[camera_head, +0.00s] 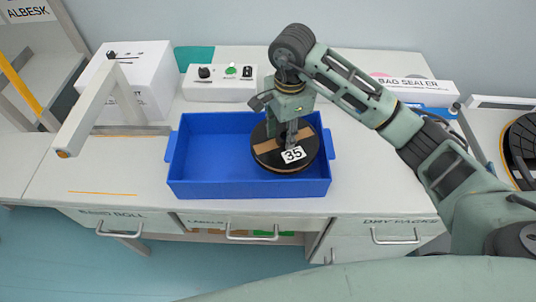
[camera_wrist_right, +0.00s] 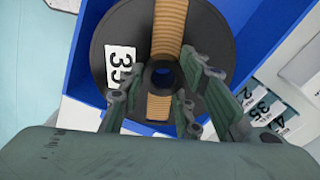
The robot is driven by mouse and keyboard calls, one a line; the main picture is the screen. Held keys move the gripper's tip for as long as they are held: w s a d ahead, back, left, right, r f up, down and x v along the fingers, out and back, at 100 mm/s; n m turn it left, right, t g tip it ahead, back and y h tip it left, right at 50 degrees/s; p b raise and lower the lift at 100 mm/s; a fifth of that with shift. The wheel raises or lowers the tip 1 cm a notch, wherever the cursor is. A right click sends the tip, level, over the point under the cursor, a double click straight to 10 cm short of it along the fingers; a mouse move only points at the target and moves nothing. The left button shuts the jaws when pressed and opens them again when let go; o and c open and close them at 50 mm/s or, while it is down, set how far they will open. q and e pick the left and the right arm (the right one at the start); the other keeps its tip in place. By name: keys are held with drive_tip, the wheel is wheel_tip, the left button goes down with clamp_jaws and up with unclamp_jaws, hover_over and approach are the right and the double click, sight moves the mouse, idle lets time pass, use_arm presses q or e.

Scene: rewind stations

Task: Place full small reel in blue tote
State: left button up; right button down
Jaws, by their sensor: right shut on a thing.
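A small black reel (camera_head: 282,160) with a tan band and a white "35" label is in the right part of the blue tote (camera_head: 215,189), over its floor. I cannot tell whether it touches the floor. My right gripper (camera_head: 289,137) points down and is shut on the reel near its centre. In the right wrist view, the reel (camera_wrist_right: 208,40) fills the upper middle, with the gripper fingers (camera_wrist_right: 166,100) around its hub. The blue tote (camera_wrist_right: 80,65) shows around it. The left part of the tote is empty. My left gripper is not in view.
A grey arched bar (camera_head: 88,105) and a white box (camera_head: 140,75) stand left of the tote. A control box (camera_head: 220,88) sits behind it. A bag sealer (camera_head: 420,92) is at the back right. Another dark reel (camera_head: 524,145) is at the right edge.

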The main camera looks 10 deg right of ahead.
sight(284, 151)
wheel_tip(284, 151, down, 4)
drive_tip(key=shift+r+p, duration=0.1)
drive_tip(key=shift+p, duration=0.35)
drive_tip(key=shift+f, duration=0.4)
wheel_tip(284, 151, down, 3)
drive_tip(key=shift+r+p, duration=0.1)
drive_tip(key=shift+p, duration=0.3)
drive_tip(key=c, duration=1.7)
unclamp_jaws()
drive_tip(key=shift+f, duration=0.2)
drive_tip(key=shift+c, duration=0.2)
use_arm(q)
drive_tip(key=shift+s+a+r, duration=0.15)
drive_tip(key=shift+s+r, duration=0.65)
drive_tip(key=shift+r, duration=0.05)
use_arm(e)
drive_tip(key=o, duration=0.5)
drive_tip(key=shift+c, duration=0.2)
drive_tip(key=shift+r, duration=0.1)
